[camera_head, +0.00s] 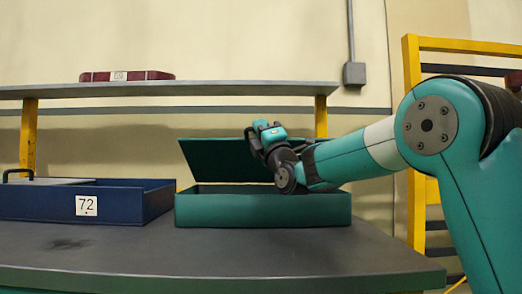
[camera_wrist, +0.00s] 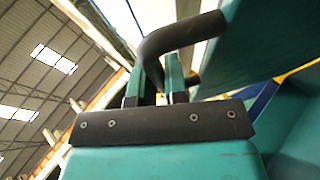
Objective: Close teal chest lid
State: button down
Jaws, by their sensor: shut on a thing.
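The teal chest (camera_head: 264,210) stands on the dark workbench with its lid (camera_head: 222,160) raised and leaning back behind the box. My gripper (camera_head: 258,132) is at the upper right part of the lid, and my forearm reaches across above the chest's right side. In the wrist view, my gripper (camera_wrist: 176,82) is shut on a dark bent bar handle (camera_wrist: 180,38), with the teal lid panel (camera_wrist: 258,40) to its right. The chest's inside is mostly hidden behind its front wall.
A dark blue open box (camera_head: 130,203) labelled 72 stands left of the chest, with a black handle at its left end. A grey shelf (camera_head: 165,89) on yellow posts runs above, bearing a dark red case (camera_head: 126,76). The bench front (camera_head: 200,258) is clear.

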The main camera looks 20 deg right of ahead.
jog(key=s+a+f+b, duration=0.1)
jog(key=s+f+b, duration=0.2)
jog(key=f+b, duration=0.5)
jog(key=b, duration=0.5)
jog(key=shift+s+a+f+n+y+b, duration=0.2)
jog(key=shift+s+f+n+y+b, duration=0.1)
jog(key=shift+f+n, duration=0.1)
jog(key=c, duration=1.2)
grip_release()
jog(key=shift+o, duration=0.2)
jog(key=shift+r, duration=0.1)
